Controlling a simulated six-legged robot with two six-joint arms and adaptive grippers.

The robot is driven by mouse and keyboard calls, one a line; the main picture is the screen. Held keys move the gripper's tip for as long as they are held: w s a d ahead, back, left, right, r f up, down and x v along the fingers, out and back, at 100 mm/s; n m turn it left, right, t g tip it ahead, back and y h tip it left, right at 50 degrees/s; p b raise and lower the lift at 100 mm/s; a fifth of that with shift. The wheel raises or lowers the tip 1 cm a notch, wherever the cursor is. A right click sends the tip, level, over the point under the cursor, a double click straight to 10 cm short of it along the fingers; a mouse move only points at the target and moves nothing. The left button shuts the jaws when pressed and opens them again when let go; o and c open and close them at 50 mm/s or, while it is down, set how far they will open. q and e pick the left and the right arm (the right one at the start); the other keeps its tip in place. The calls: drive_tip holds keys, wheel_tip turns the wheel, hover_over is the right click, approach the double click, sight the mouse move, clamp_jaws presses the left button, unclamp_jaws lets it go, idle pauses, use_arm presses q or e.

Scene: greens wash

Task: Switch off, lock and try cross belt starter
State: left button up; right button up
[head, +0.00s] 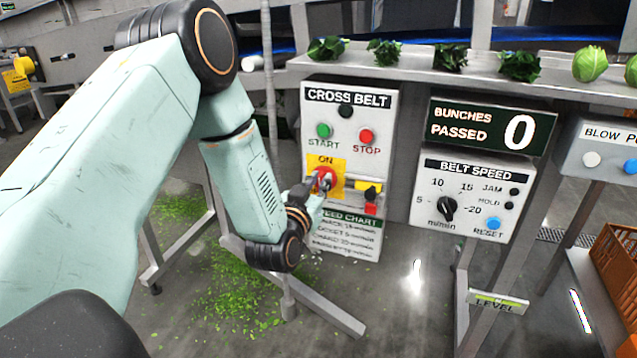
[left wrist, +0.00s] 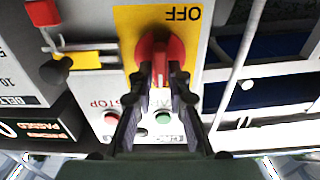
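The cross belt starter panel (head: 392,130) stands in the middle of the head view, with a green START button (head: 323,130), a red STOP button (head: 366,136) and a red rotary handle (head: 326,173) on a yellow plate with ON at its top. In the left wrist view the panel is upside down; the red handle (left wrist: 160,47) is below the printed OFF. My left gripper (left wrist: 161,78) has its fingers on both sides of the handle's narrow bar and looks shut on it. The handle's exact pointing is partly hidden. A yellow item (head: 367,187) and a red item (head: 371,208) are right of the handle. My right gripper is out of view.
A belt speed box (head: 470,193) and a bunches counter (head: 490,125) reading 0 stand to the right. Greens lie on the metal ledge (head: 440,75) above. A thin upright post (head: 268,60) is left of the panel. An orange crate (head: 615,255) is at far right.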

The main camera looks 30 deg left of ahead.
use_arm(q)
drive_tip(key=shift+a, duration=0.1)
clamp_jaws()
drive_tip(key=shift+s+a+f+n+b, duration=0.15)
drive_tip(key=shift+n+b, duration=0.8)
drive_tip(key=shift+n, duration=2)
drive_tip(key=shift+a+f+n+b, duration=0.25)
drive_tip(key=shift+n+b, duration=0.7)
drive_tip(key=shift+n, duration=2.05)
drive_tip(key=shift+s+a+f+n+b, duration=0.2)
drive_tip(key=shift+n+b, duration=0.75)
drive_tip(key=shift+n, duration=2)
drive_tip(key=shift+w+d, duration=0.15)
drive_tip(key=shift+o, duration=2.3)
unclamp_jaws()
